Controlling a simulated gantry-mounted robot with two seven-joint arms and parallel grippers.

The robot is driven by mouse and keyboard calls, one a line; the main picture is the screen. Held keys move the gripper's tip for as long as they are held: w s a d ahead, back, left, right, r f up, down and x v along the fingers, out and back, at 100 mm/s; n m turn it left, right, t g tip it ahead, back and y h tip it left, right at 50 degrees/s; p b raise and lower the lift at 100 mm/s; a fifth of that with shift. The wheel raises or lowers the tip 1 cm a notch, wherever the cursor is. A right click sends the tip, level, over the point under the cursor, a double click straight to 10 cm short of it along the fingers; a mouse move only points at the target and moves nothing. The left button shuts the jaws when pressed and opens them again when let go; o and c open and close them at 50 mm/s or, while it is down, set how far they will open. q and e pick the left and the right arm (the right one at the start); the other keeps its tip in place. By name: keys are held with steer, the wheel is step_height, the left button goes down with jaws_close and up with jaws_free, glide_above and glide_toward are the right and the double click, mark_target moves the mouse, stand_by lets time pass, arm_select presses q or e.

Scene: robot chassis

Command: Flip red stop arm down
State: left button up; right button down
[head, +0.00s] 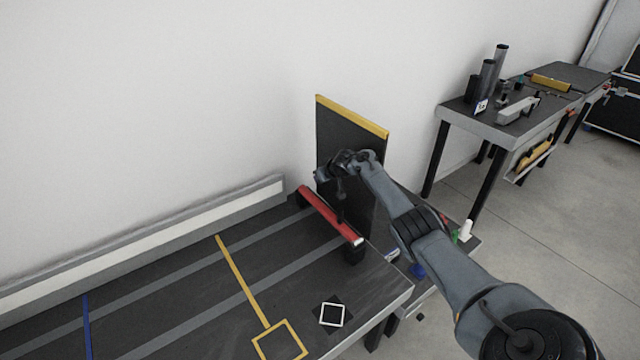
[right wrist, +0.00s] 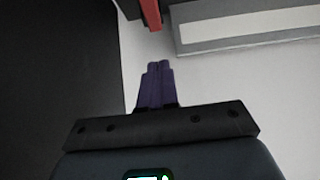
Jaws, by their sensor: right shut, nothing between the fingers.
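The red stop arm (head: 330,215) is a long red bar lying low across the right end of the dark conveyor table (head: 190,290). Its near end rests at a dark block (head: 354,254). My right gripper (head: 340,190) is just above the bar's far half, in front of the dark upright panel. In the right wrist view my right gripper (right wrist: 156,82) has its purple fingers together with nothing between them. The red bar (right wrist: 151,12) shows at the top of that view, beyond the fingertips. I cannot tell whether the gripper touches the bar. My left gripper is not in view.
A dark panel with a yellow top edge (head: 352,115) stands behind the bar. A pale rail (head: 150,240) runs along the wall. A side table (head: 500,120) with tools and cylinders stands at the back right. Small items lie beside my right arm.

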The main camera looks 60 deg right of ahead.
step_height(320, 180, up, 2)
steer(key=shift+r, duration=0.1)
stand_by(0.5)
